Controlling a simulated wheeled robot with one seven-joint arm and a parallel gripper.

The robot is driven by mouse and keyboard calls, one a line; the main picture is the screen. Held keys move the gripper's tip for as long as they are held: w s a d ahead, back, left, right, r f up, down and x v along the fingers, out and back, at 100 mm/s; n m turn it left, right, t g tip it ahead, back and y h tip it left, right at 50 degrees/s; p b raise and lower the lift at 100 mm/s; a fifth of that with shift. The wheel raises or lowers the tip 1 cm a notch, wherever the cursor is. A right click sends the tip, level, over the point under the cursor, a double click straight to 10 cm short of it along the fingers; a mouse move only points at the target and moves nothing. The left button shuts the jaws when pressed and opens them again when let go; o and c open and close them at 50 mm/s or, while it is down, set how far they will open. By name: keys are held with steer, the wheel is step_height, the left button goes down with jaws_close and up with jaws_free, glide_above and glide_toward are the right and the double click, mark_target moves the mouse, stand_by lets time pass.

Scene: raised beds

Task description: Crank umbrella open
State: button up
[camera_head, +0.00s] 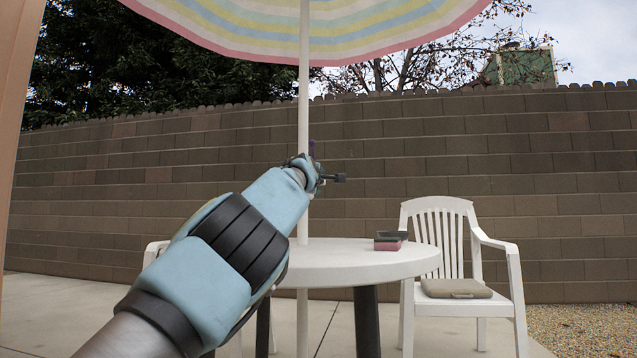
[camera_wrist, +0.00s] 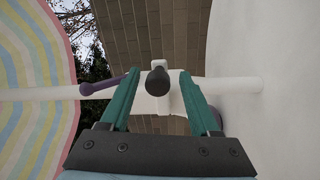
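The umbrella canopy (camera_head: 330,28), striped in pastel colours, is spread at the top of the head view and at the left of the wrist view (camera_wrist: 35,90). Its white pole (camera_head: 304,90) rises through the table. In the wrist view my gripper (camera_wrist: 159,72) is open, with its teal fingers apart. A black round knob (camera_wrist: 157,82) shows between them with gaps on both sides, in front of a white fitting on the pole. I cannot tell its depth relative to the fingertips. A purple lever (camera_wrist: 97,87) extends left, partly behind a finger. In the head view my arm largely hides the fitting.
The round white table (camera_head: 350,263) surrounds the pole's lower part. A small dark and pink box (camera_head: 388,241) sits on it. A white chair (camera_head: 450,240) with a beige cushion (camera_head: 455,288) stands at right. A block wall (camera_head: 540,180) closes the back.

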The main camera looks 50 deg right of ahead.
steer(key=b+v, duration=0.7)
steer(key=v, duration=0.3)
steer(key=shift+s+a+b, duration=0.2)
steer(key=shift+a+b, duration=0.1)
stand_by(0.5)
